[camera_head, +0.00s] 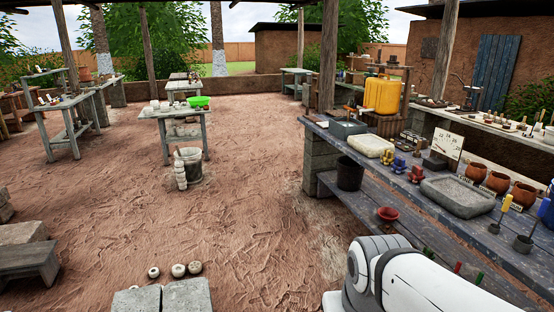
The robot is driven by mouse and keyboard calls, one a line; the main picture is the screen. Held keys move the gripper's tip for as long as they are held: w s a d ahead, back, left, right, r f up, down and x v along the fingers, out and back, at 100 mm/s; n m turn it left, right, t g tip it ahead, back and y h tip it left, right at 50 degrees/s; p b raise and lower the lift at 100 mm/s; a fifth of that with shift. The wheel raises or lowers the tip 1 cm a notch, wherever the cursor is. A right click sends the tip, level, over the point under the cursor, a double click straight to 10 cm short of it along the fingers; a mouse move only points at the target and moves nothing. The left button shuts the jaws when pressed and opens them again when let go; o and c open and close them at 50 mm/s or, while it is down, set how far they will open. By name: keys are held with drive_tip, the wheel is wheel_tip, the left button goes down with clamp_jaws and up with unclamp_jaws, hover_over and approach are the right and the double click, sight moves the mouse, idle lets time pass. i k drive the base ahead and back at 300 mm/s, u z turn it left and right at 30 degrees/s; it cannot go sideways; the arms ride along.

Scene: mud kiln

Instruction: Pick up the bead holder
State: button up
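I cannot tell which thing is the bead holder. On the long grey table (405,188) at the right stand small pieces in yellow (387,157), blue (398,165) and red (415,174), too small to make out well. Further right on the table are a grey stone tray (458,197), orange-brown clay pots (476,172), and a dark cup with a yellow-handled tool (523,243). My gripper is out of view. Only a white part of my arm shows at the bottom right, in front of the table, hiding part of its lower shelf.
A grey bucket (188,163) stands near a small table.

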sight(387, 158)
drive_tip(key=z, duration=0.15)
drive_tip(key=i, duration=1.6)
drive_tip(key=z, duration=0.55)
drive_tip(key=i, duration=1.9)
drive_tip(key=z, duration=0.4)
drive_tip(key=i, duration=0.6)
drive_tip(key=z, duration=0.25)
